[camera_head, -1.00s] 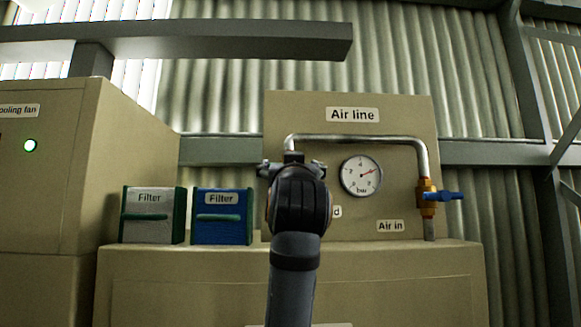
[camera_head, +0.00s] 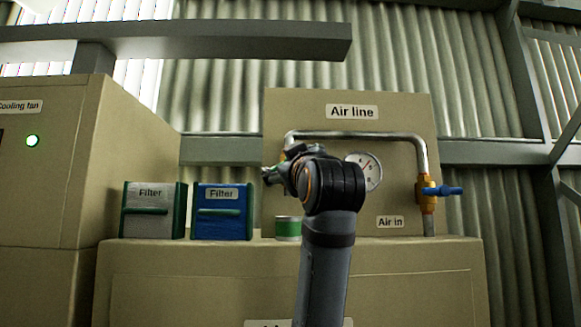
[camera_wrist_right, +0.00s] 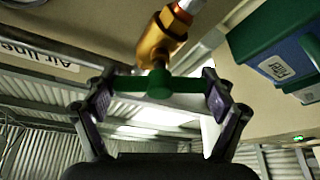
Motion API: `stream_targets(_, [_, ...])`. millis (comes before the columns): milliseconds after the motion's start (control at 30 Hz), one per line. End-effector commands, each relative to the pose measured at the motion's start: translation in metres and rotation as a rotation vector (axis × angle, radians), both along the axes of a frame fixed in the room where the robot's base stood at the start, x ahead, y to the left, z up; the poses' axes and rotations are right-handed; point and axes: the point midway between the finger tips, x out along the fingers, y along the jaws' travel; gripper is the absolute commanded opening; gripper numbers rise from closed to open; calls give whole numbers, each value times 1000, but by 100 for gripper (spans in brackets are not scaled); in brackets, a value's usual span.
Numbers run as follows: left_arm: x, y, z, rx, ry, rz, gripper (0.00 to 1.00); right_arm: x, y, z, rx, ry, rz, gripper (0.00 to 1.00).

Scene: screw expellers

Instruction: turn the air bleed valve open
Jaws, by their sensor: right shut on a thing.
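The air bleed valve (camera_wrist_right: 158,45) has a brass body on a steel pipe in the right wrist view, with a green handle (camera_wrist_right: 158,84) across it. My right gripper (camera_wrist_right: 160,95) has a finger at each end of the handle and is shut on it. In the head view the gripper (camera_head: 275,172) is seen from behind at the left end of the air pipe. My wrist hides most of the valve there, so the handle's angle to its pipe is hard to tell. My left gripper is not in view.
The Air line panel (camera_head: 395,115) carries a gauge (camera_head: 372,170), partly covered by my arm, and an Air in valve with a blue handle (camera_head: 446,191). A grey filter (camera_head: 148,222), a blue filter (camera_head: 222,225) and a green-banded can (camera_head: 288,228) stand on the ledge.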

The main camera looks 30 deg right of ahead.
Motion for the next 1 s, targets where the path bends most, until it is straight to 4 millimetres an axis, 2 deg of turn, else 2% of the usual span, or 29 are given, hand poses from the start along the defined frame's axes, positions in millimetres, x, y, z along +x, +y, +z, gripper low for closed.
stream_targets(367, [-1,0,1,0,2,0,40,-1,0,2,-304,184,-1,53])
stream_targets(1000, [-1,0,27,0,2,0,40,0,1,1,-773,476,3,53])
